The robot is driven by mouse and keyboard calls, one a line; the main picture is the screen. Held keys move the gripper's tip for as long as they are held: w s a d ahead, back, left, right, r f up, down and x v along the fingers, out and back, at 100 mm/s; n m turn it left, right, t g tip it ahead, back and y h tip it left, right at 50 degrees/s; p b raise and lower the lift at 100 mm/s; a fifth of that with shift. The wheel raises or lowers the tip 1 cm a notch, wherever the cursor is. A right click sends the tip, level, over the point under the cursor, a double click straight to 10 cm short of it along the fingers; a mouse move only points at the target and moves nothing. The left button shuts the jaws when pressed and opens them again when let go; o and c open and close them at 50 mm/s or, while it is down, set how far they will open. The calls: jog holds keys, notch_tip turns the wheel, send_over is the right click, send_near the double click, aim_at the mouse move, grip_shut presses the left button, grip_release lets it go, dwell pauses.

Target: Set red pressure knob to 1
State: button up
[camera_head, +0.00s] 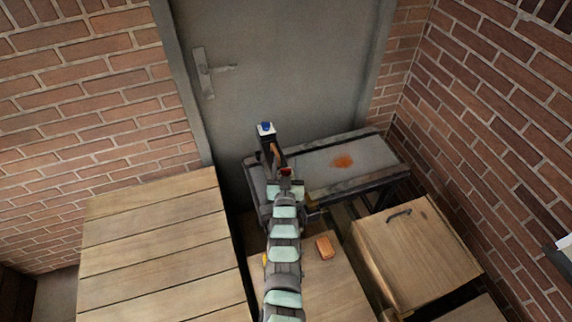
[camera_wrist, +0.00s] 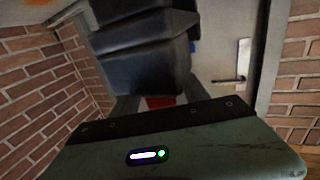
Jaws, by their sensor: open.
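A dark hand press (camera_head: 274,153) stands at the left end of a metal bench, with a blue knob (camera_head: 266,127) on its white top. A small red part (camera_head: 285,171), which looks like the red pressure knob, shows right at the tip of my arm. In the wrist view the red part (camera_wrist: 163,100) shows just beyond my gripper's dark front edge, below the large dark press body (camera_wrist: 142,55). My gripper (camera_wrist: 160,102) is open, with its fingers on either side of the red part. I cannot tell whether they touch it. The knob's marks are hidden.
The metal bench (camera_head: 325,168) has an orange stain (camera_head: 343,161) on its grey top. A wooden table (camera_head: 150,250) is at left, an orange block (camera_head: 325,247) lies on a wooden surface near my arm, and a wooden cabinet (camera_head: 420,255) is at right. A grey door (camera_head: 275,65) stands behind.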

jog(key=shift+c, duration=0.3)
grip_shut()
jog(key=shift+a+r+p, duration=0.1)
jog(key=shift+p, duration=0.3)
